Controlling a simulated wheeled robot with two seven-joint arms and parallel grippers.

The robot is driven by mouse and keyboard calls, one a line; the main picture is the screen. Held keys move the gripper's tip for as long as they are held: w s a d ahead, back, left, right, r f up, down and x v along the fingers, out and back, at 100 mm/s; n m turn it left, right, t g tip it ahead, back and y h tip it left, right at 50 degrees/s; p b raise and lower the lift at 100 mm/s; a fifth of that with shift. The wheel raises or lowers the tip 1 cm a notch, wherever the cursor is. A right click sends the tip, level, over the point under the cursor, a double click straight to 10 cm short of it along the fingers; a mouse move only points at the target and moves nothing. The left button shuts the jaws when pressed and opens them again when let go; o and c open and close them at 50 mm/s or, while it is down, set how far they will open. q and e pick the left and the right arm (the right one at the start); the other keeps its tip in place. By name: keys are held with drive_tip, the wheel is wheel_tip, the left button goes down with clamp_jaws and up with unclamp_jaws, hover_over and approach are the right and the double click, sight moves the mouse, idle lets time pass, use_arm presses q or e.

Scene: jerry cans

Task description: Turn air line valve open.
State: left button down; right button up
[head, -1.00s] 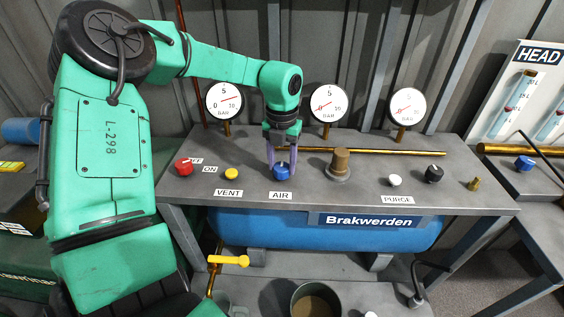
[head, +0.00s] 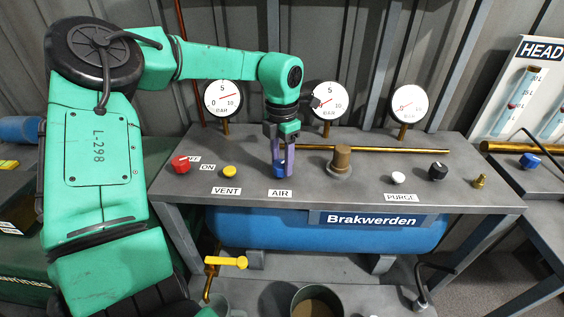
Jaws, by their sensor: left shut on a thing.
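The air line valve is a blue knob (head: 279,171) on the grey bench top, just behind the AIR label (head: 280,193). My left gripper (head: 283,170) points down over it from above, its purple fingers shut on the knob. The fingers hide part of the knob, and its exact turn angle is hard to read. My right gripper is not in view.
A red knob (head: 181,165) and a yellow button (head: 229,172) by the VENT label lie left of the blue knob. A brown cylinder (head: 341,160), white button (head: 397,178) and black knob (head: 438,171) are to the right. Several gauges (head: 223,98) stand behind on the bench (head: 310,196).

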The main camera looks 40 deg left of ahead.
sight(281, 164)
use_arm(q)
drive_tip(key=m, duration=0.5)
drive_tip(key=shift+r+m, duration=0.1)
drive_tip(key=shift+m, duration=0.2)
drive_tip(key=m, duration=0.5)
idle(0.4)
drive_tip(key=shift+c, duration=1.4)
unclamp_jaws()
drive_tip(key=shift+r, duration=0.1)
wheel_tip(281, 164, up, 14)
drive_tip(key=shift+r, duration=0.2)
